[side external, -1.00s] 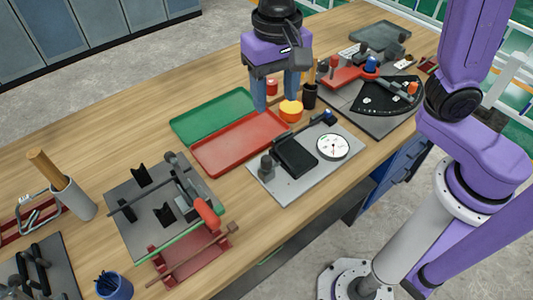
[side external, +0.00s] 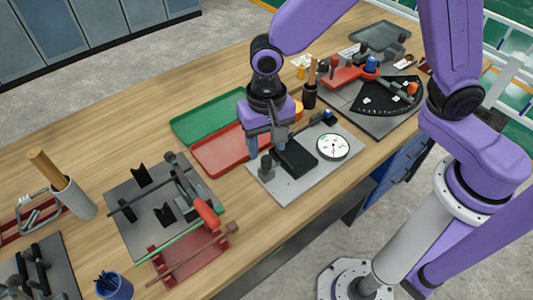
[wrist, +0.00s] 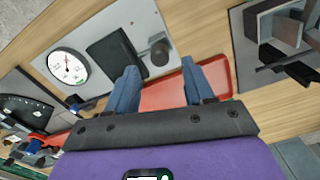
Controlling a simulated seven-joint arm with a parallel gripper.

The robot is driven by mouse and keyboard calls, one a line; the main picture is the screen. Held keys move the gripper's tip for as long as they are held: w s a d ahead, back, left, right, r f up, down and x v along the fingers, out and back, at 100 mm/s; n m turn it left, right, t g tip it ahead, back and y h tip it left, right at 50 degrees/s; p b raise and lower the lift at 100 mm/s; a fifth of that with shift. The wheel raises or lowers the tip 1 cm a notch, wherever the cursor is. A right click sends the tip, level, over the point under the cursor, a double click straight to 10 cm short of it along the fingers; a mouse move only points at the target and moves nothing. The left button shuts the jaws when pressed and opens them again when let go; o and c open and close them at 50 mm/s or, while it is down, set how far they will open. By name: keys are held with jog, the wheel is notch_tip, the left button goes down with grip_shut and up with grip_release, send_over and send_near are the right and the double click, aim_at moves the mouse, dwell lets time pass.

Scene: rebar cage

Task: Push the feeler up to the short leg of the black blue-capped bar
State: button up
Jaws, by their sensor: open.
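A grey plate (side external: 318,178) carries a black block (side external: 296,158), a round white dial (side external: 333,147) and a dark grey post (side external: 266,167) with a knob at its near left. These also show in the wrist view as the dial (wrist: 68,67), block (wrist: 112,50) and knobbed post (wrist: 158,50). A dark bar with a blue cap (side external: 329,118) lies at the plate's far edge; my gripper hides part of its length. I cannot clearly tell its short leg or which part is the feeler. My gripper (side external: 266,146) is open and empty, over the plate's left edge beside the post.
A red tray (side external: 215,158) and a green tray (side external: 205,113) lie left of the plate. A fixture with a red handle (side external: 207,212) stands at lower left. A black sector plate (side external: 385,98) is at the right. Bare wood shows at upper left.

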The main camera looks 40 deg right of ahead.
aim_at(267, 158)
jog(key=shift+f, duration=2.2)
